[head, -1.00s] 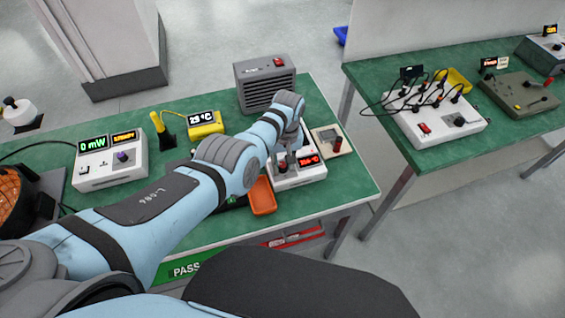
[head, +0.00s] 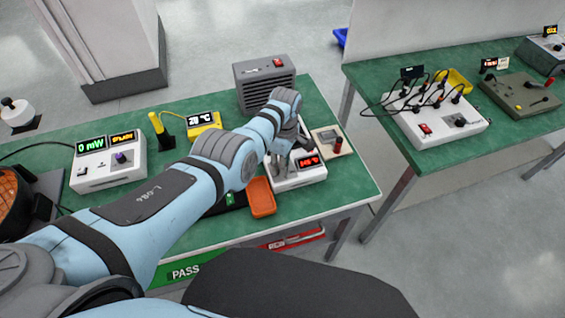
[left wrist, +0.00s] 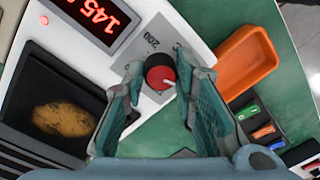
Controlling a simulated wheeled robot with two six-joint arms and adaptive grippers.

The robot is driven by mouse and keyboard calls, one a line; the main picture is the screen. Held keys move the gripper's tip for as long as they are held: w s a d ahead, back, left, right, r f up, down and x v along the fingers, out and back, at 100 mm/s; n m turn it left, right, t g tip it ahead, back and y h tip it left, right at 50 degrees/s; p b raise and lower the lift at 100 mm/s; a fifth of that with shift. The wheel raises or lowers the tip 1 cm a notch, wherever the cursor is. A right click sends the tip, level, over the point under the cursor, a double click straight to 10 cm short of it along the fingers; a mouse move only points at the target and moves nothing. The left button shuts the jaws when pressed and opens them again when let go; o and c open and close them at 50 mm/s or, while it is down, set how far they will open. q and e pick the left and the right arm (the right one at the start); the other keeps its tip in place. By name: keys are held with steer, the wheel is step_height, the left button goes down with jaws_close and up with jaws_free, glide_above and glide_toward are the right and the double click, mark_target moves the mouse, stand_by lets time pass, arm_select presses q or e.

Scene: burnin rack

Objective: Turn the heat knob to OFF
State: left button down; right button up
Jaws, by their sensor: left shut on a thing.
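The heat knob (left wrist: 157,76), red-topped with a black skirt, stands on a grey label plate of the white hot plate unit (left wrist: 178,25). A "200" mark shows beside it; the other marks are hidden or unreadable. Its white pointer line points to the lower right in the left wrist view. My left gripper (left wrist: 160,82) is shut on the knob, one finger on each side. In the head view my left gripper (head: 281,163) covers the knob. The red display (left wrist: 97,15) reads about 145. My right gripper is not in view.
An orange tray (head: 262,197) sits beside the unit. A dark pad with a brown patch (left wrist: 63,118) is on the unit. A grey fan heater (head: 265,85) stands behind, a yellow thermometer (head: 206,123) to the left, and a beige board (head: 328,140) to the right.

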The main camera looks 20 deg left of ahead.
arm_select(q)
steer(key=shift+s+n, duration=0.1)
steer(key=shift+n, duration=1)
steer(key=shift+f, duration=0.1)
steer(key=c, duration=1.3)
jaws_free()
steer(key=shift+r, duration=0.2)
step_height(320, 180, up, 12)
steer(key=shift+w, duration=0.3)
steer(key=shift+f, duration=0.15)
